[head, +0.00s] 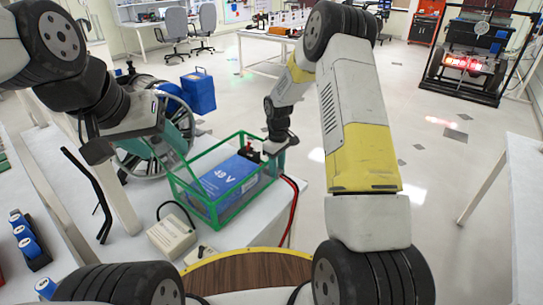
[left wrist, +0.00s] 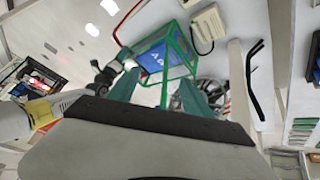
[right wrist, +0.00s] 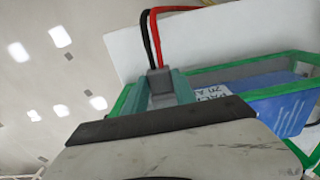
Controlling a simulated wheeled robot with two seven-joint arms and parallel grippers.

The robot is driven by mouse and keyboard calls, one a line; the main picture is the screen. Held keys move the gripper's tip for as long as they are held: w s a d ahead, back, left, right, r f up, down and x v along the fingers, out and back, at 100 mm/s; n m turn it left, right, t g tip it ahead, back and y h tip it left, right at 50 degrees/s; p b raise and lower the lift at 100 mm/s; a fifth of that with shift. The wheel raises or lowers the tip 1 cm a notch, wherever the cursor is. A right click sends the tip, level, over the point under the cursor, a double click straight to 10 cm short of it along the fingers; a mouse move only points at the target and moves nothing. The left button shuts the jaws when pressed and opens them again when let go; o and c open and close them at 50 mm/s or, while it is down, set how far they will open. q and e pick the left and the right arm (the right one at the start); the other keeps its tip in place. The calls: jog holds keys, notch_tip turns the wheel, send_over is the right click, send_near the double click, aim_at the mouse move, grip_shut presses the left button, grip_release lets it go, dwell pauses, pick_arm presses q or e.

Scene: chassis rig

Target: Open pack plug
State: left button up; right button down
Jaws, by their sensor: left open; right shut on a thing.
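The blue 48 V pack (head: 229,178) sits in a green open frame (head: 213,207) on a white table. My right gripper (head: 273,149) is at the frame's far right corner, shut on a grey plug (right wrist: 160,83) with a black and a red cable. The plug is between its fingers, beside the labelled pack (right wrist: 285,112). I cannot tell whether the plug is seated in the pack. My left gripper (head: 160,143) is open and empty, left of the frame. In the left wrist view its fingers (left wrist: 158,95) are apart, with the pack (left wrist: 162,58) beyond them.
A beige box (head: 171,236) with a black cable lies in front of the frame. A spoked wheel (head: 145,160) and a blue case (head: 199,91) are behind my left gripper. Open floor lies to the right.

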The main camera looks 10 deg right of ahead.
jog(key=shift+s+d, duration=0.95)
jog(key=shift+d, duration=0.05)
jog(key=c, duration=1)
grip_release()
notch_tip(320, 180, up, 8)
